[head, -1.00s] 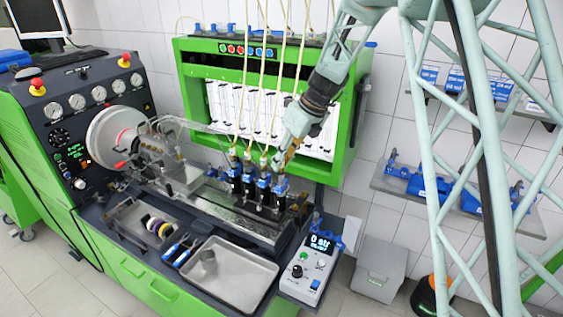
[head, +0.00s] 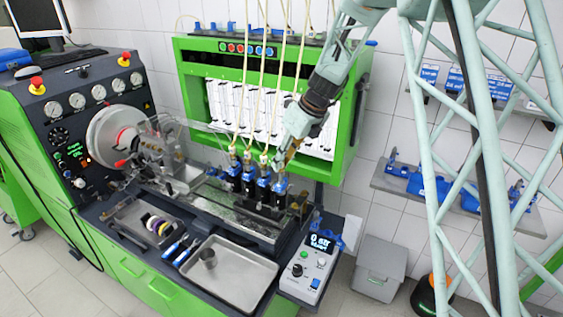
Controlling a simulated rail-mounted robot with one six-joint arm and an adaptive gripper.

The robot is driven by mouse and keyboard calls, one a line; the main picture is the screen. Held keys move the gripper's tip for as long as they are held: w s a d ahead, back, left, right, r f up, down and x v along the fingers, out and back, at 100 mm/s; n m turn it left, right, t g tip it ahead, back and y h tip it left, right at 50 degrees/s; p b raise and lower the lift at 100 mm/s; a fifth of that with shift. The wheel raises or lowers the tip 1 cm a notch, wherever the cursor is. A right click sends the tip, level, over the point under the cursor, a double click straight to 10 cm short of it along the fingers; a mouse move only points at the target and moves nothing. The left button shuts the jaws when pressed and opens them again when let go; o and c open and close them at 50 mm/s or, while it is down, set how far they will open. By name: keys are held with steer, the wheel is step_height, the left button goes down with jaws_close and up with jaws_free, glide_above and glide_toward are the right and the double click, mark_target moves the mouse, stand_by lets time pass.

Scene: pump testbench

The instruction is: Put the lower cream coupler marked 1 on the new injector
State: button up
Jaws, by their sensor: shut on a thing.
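My gripper (head: 284,162) is above the right end of the injector row, shut on what looks like a cream coupler at the end of a hose. The coupler is mostly hidden by the fingers, and its mark cannot be read. Several dark injectors with blue upper parts (head: 248,180) stand upright in a row on the bench. The rightmost injector (head: 279,189) is just under my gripper; I cannot tell whether the coupler touches it. Cream hoses (head: 262,95) run down to the other injectors, with pale fittings (head: 264,158) on their tops.
A green frame with white measuring tubes (head: 240,110) stands behind the injectors. A clear guard (head: 180,130) is at the left by the pump.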

steer(key=shift+f, duration=0.2)
steer(key=o, duration=0.6)
steer(key=shift+r, duration=0.15)
steer(key=shift+v, duration=5.45)
